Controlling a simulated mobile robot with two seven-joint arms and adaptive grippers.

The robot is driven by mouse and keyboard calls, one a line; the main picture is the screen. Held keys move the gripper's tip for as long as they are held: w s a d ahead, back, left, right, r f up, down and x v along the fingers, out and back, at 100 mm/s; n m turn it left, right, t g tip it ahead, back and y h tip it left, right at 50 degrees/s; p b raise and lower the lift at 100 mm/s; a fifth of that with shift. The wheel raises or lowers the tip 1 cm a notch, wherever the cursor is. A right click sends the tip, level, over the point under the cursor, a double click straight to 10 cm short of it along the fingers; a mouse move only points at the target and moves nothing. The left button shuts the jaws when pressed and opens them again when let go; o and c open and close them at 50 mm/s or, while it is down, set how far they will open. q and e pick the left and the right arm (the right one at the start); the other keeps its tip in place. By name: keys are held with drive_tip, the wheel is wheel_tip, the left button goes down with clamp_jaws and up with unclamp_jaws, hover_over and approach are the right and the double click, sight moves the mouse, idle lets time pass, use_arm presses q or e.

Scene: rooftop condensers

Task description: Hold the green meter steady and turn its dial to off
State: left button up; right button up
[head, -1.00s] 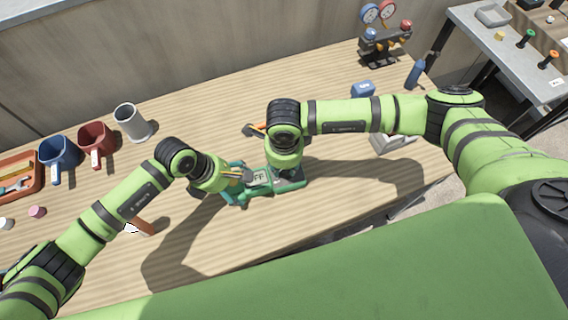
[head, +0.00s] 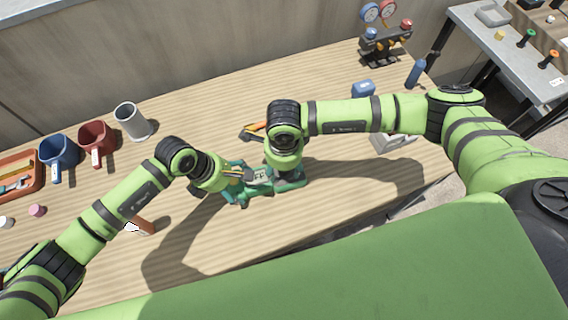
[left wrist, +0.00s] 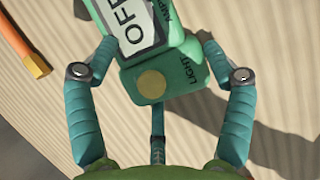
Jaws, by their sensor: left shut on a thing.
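The green meter (head: 262,188) lies on the wooden workbench. In the left wrist view the meter (left wrist: 163,75) has a screen reading OFF and a round yellow button marked LIGHT. My left gripper (head: 238,178) is shut on the meter's near body. In the left wrist view its teal fingers (left wrist: 155,50) press on both sides. My right gripper (head: 287,176) is over the meter's right end, pointing down. Its fingertips and the dial are hidden under my right wrist, so I cannot tell its opening.
An orange-handled tool (head: 254,131) lies just behind my right wrist. A grey cup (head: 131,122), red bin (head: 97,138) and blue bin (head: 60,152) stand at the back left. A gauge manifold (head: 384,42) stands at the back right.

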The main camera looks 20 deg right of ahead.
use_arm(q)
drive_tip(key=shift+s+f, duration=0.3)
drive_tip(key=shift+f, duration=0.05)
use_arm(e)
drive_tip(key=shift+w+d, duration=0.1)
drive_tip(key=shift+r, duration=0.2)
use_arm(q)
drive_tip(key=shift+a, duration=0.1)
use_arm(e)
wheel_tip(320, 180, up, 12)
drive_tip(key=shift+s+f, duration=0.15)
drive_tip(key=shift+s, duration=0.3)
use_arm(q)
drive_tip(key=o, duration=1.2)
drive_tip(key=shift+o, duration=1.2)
drive_tip(key=shift+w, duration=0.25)
drive_tip(key=shift+r, duration=0.1)
use_arm(e)
drive_tip(key=shift+w+f, duration=0.1)
drive_tip(key=shift+w, duration=0.1)
use_arm(q)
drive_tip(key=shift+r, duration=0.15)
use_arm(e)
drive_tip(key=shift+s, duration=0.1)
